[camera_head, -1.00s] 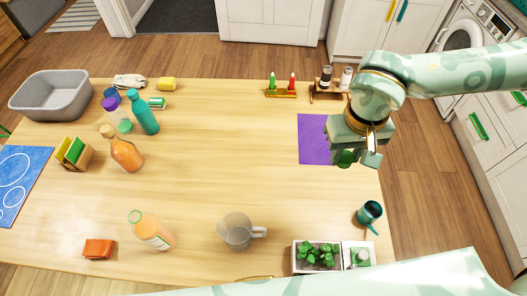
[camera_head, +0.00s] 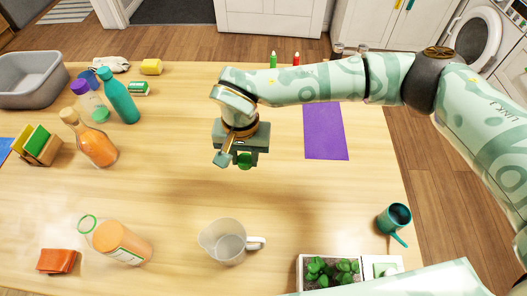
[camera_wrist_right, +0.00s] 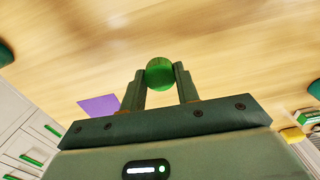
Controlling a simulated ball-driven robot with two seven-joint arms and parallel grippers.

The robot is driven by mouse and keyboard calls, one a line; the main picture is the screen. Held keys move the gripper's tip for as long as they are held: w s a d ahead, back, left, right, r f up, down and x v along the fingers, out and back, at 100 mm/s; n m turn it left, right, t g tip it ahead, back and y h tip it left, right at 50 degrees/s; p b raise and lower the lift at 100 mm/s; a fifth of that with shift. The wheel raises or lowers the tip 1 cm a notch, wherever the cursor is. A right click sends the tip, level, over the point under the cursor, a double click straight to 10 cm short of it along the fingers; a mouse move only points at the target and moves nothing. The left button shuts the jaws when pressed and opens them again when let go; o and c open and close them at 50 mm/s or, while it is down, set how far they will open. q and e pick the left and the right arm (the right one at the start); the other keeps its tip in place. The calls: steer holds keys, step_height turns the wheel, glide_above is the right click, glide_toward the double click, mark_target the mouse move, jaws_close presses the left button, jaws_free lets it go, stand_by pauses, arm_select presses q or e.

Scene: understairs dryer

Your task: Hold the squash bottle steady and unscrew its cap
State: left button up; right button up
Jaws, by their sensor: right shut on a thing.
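The squash bottle (camera_head: 122,242) stands at the front left of the table in the head view, with orange contents and a pale label. A green ring shows at its clear neck, and I see no cap on it. My right gripper (camera_head: 241,162) is above the middle of the table, well to the right of the bottle. It is shut on a round green cap (camera_head: 245,161). The cap also shows between the two fingers in the right wrist view (camera_wrist_right: 160,74). My left gripper is out of view.
A clear jug (camera_head: 226,242) stands right of the squash bottle, and an orange-brown block (camera_head: 57,261) lies left of it. Another orange bottle (camera_head: 95,148) and a teal bottle (camera_head: 118,98) stand farther back. A purple mat (camera_head: 326,135), teal mug (camera_head: 394,218) and planter (camera_head: 309,288) are at right.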

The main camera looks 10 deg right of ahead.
steer(key=a+r, duration=0.2)
steer(key=a, duration=0.2)
steer(key=b, duration=0.3)
glide_above(274, 162)
steer(key=shift+m, duration=0.3)
steer(key=f, duration=0.6)
steer(key=a+f, duration=0.1)
steer(key=f, duration=0.2)
steer(key=shift+s, duration=0.1)
steer(key=f, duration=0.2)
steer(key=d+f+b, duration=0.1)
steer(key=f, duration=0.1)
steer(key=shift+w+f, duration=0.15)
steer(key=shift+w, duration=0.05)
steer(key=o, duration=1.1)
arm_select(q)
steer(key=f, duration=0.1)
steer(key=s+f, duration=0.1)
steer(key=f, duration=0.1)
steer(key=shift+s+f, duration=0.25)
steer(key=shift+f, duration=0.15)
